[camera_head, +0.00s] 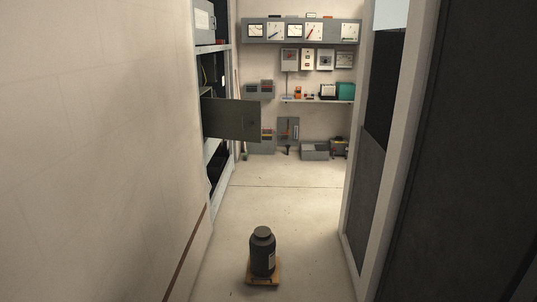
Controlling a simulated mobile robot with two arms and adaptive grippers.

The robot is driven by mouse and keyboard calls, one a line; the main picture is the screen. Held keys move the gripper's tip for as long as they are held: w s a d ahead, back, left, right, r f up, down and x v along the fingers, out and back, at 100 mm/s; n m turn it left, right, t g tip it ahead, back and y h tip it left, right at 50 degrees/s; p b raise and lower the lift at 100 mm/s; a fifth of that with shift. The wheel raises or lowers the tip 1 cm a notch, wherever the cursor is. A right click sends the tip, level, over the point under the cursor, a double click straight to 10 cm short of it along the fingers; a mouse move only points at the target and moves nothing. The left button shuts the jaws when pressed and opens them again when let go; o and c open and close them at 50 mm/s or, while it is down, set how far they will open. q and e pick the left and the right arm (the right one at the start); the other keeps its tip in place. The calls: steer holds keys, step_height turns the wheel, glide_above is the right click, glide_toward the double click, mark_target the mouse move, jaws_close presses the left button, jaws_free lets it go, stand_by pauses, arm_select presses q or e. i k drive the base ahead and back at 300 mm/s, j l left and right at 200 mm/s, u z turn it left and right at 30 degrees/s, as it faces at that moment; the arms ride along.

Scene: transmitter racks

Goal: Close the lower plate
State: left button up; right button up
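A grey-green plate (231,119) stands swung out from the left rack (212,158), at about mid height. It juts into the passage, with its broad face turned toward me. Behind its left edge the rack has a dark opening. Higher on the same rack is a light grey panel (203,16) that looks flush with the rack. Neither of my grippers is in view.
A dark canister (262,255) stands on a small wooden base (265,281) mid-floor. A pale wall (90,150) lines the left; a dark cabinet (455,150) stands right. Gauges (294,32) and a shelf (315,101) are on the back wall. The floor beyond the canister is clear.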

mark_target(223, 119)
steer(key=i+u, duration=0.15)
steer(key=i, duration=0.45)
steer(key=i+l+u, duration=0.15)
steer(key=i, duration=0.5)
steer(key=i+l+u, duration=0.15)
steer(key=i, duration=0.45)
